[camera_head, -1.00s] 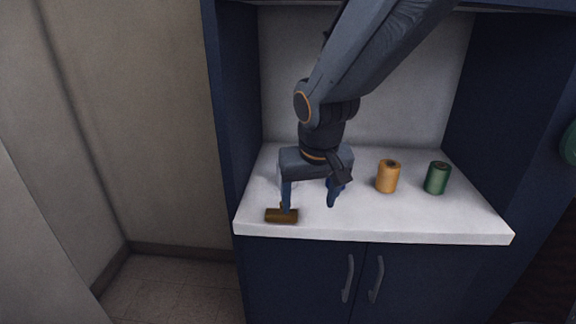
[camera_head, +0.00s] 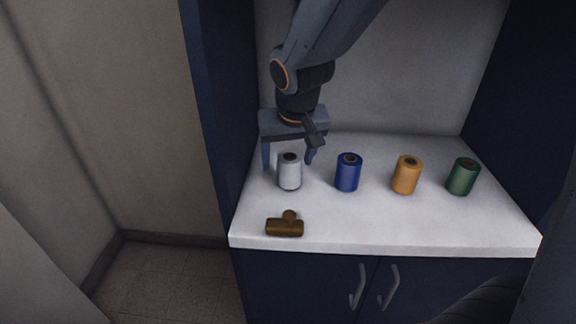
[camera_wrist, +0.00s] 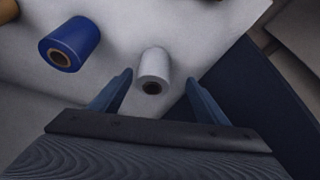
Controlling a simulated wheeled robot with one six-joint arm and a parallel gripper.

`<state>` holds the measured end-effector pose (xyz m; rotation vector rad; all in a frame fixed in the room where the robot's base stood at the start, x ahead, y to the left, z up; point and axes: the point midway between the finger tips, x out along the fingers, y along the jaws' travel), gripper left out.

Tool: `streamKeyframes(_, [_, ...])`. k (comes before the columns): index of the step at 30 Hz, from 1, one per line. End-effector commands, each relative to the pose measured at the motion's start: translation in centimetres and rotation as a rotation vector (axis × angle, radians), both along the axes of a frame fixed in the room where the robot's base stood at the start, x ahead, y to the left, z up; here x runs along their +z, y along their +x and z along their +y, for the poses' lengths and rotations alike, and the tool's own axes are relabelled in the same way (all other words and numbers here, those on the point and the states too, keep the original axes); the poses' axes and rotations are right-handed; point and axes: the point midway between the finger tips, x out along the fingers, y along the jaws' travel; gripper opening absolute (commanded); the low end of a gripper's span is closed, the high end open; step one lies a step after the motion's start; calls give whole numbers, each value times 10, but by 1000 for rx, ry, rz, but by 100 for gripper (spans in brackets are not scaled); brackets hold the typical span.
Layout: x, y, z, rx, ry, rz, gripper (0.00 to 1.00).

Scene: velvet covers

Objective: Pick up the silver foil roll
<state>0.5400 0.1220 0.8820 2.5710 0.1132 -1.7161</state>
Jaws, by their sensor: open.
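The silver foil roll (camera_head: 289,172) stands upright on the white counter, leftmost in a row of rolls. In the wrist view the silver foil roll (camera_wrist: 154,66) shows as a pale cylinder between and slightly beyond my fingertips. My gripper (camera_head: 288,162) is open and points down at the roll, with one finger to its left and one to its right in the head view. In the wrist view my gripper (camera_wrist: 158,78) has a gap on both sides of the roll. I cannot tell how far the fingers reach down beside it.
A blue roll (camera_head: 347,174), an orange roll (camera_head: 406,176) and a green roll (camera_head: 463,178) stand to the right on the white counter (camera_head: 400,222). A brown T-shaped object (camera_head: 285,228) lies near the front edge. A dark blue side wall (camera_head: 222,120) stands close on the left.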

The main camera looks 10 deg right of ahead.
Motion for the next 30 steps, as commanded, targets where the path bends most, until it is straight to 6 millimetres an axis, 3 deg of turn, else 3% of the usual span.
streamKeyframes(15, [-57,24,-8,-4,-1,3,69])
streamKeyframes(25, [-63,27,-6,-2,1,1,69])
streamKeyframes(30, [-63,27,-6,-2,1,1,42])
